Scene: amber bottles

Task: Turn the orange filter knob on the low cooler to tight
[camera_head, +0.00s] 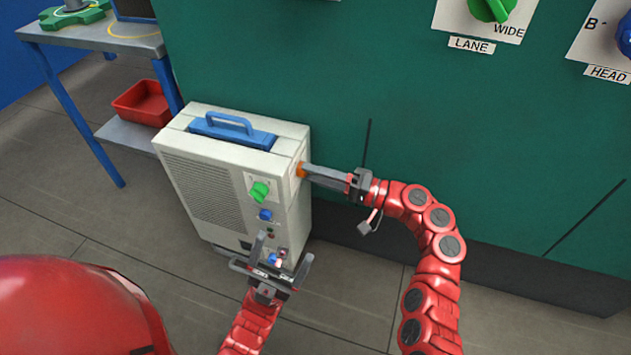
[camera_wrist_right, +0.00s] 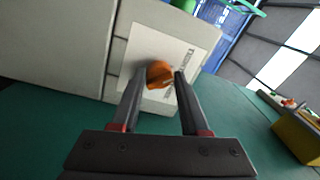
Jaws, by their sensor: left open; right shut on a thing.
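The low cooler (camera_head: 208,190) is a cream box with a blue handle on top, standing on the floor against the green wall. The orange filter knob (camera_head: 301,169) is on its right side face. It also shows in the right wrist view (camera_wrist_right: 159,74), on a white label plate (camera_wrist_right: 185,55) whose lettering is partly hidden. My right gripper (camera_head: 306,171) is shut on the orange knob, with one finger on each side of it. My left gripper (camera_head: 284,252) is open and empty, low in front of the cooler's front face. The knob's pointer reading cannot be made out.
A green knob (camera_head: 259,191) and a blue knob (camera_head: 265,215) are on the cooler's front. A blue-legged table (camera_head: 105,36) with a red bin (camera_head: 143,103) on its lower shelf stands at the left. Floor is clear at the lower right.

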